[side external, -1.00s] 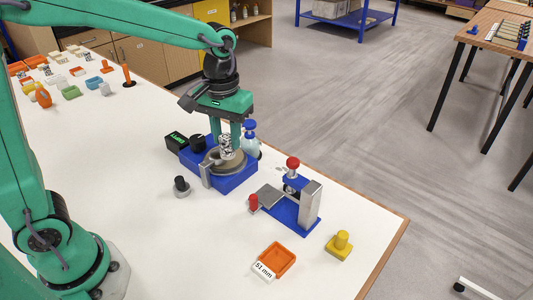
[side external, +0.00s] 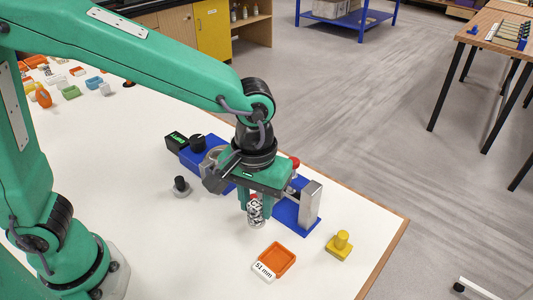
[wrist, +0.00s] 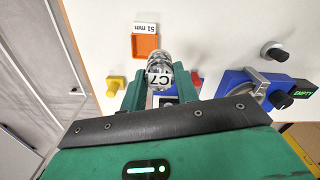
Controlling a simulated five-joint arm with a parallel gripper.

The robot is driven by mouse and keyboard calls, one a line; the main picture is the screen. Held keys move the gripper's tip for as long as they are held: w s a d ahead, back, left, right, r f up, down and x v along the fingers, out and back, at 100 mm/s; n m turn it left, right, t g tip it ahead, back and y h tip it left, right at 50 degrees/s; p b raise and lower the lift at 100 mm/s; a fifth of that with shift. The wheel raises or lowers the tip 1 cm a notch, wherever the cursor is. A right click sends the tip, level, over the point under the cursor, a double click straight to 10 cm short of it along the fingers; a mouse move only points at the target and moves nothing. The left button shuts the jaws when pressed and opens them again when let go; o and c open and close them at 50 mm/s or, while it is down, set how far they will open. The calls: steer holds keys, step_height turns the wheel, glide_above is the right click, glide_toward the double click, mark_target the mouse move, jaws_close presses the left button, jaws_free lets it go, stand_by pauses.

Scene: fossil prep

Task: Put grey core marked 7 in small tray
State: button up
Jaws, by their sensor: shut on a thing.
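My gripper (side external: 256,203) is shut on the grey core (side external: 256,217), a mottled grey cylinder with a white label. In the wrist view the core (wrist: 159,58) sits between my fingers, and its label reads C7. The core is upright or nearly so, up and to the left of the small orange tray (side external: 284,258) in the side view. The tray looks empty and has a white tag reading "51 mm". The tray also shows in the wrist view (wrist: 146,54), just beyond the core. I cannot tell how high the core is above the table.
A blue stand with a metal post (side external: 310,204) is right beside my gripper. A blue machine (side external: 195,157) with a black display box (side external: 176,140) is behind left. A yellow knobbed block (side external: 340,246) stands right of the tray. A black-knobbed weight (side external: 181,188) stands left.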

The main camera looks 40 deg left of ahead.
steer(key=s+d+f, duration=0.2)
steer(key=s+d, duration=0.5)
steer(key=s, duration=0.1)
steer(key=shift+s+d, duration=0.25)
steer(key=shift+s, duration=0.1)
steer(key=shift+w+f, duration=0.1)
steer(key=shift+f, duration=0.05)
glide_toward(277, 260)
steer(key=shift+f, duration=2)
steer(key=shift+f, duration=0.1)
steer(key=o, duration=1)
